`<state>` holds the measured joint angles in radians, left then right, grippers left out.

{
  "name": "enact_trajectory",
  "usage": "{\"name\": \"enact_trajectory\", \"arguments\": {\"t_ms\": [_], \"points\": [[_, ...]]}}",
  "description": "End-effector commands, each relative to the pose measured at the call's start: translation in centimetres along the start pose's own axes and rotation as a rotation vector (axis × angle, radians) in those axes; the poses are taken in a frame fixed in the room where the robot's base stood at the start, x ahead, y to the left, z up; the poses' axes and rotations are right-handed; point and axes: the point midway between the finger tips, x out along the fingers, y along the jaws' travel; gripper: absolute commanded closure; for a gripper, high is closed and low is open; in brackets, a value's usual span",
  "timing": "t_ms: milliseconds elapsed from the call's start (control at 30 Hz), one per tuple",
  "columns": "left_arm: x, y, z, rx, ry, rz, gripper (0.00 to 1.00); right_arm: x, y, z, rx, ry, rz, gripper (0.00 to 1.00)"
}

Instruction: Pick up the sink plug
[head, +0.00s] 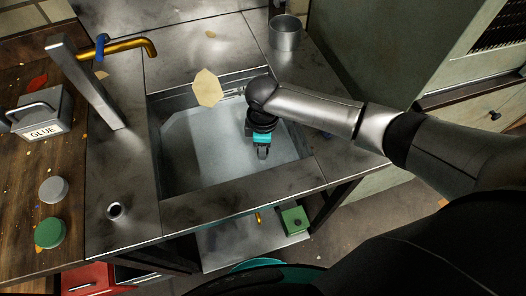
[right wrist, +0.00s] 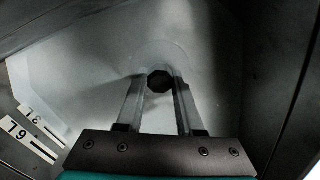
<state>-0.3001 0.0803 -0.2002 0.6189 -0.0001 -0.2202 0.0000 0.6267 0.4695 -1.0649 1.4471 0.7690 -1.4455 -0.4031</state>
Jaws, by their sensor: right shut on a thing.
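The sink plug (right wrist: 160,81) is a small dark, many-sided piece near the middle of the right wrist view. It shows between the tips of my right gripper (right wrist: 160,92), whose two fingers are shut on it. In the head view my right gripper (head: 262,152) points down into the metal sink basin (head: 190,150), near its right side. The plug is hidden by the gripper in the head view. I cannot tell whether the plug touches the basin floor. My left gripper is not in view.
A brass tap (head: 135,46) on a metal post stands at the back left. A metal cup (head: 286,33) stands behind the sink. A box marked GLUE (head: 42,112) and two round lids, grey (head: 53,189) and green (head: 50,232), sit on the wooden top. Basin walls surround the gripper.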

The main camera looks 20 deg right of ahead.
Motion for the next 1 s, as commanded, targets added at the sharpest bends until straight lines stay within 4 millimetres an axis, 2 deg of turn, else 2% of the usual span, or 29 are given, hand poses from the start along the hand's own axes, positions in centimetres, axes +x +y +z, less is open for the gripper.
{"name": "enact_trajectory", "arguments": {"t_ms": [167,367,567,800,1000], "points": [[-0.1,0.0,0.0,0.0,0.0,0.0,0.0,-0.2,0.0,0.0,0.0,0.001,0.0,1.0],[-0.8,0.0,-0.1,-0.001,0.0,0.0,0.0,-2.0,0.1,-0.1,-0.001,0.002,0.001,1.0],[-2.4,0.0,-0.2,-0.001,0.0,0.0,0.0,-6.6,0.1,0.0,-0.001,0.003,0.003,1.0],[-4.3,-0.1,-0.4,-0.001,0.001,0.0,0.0,-13.8,0.2,-0.1,-0.001,0.004,0.004,1.0],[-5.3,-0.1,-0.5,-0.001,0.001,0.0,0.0,-17.9,0.1,0.0,-0.001,0.002,0.002,1.0]]}}
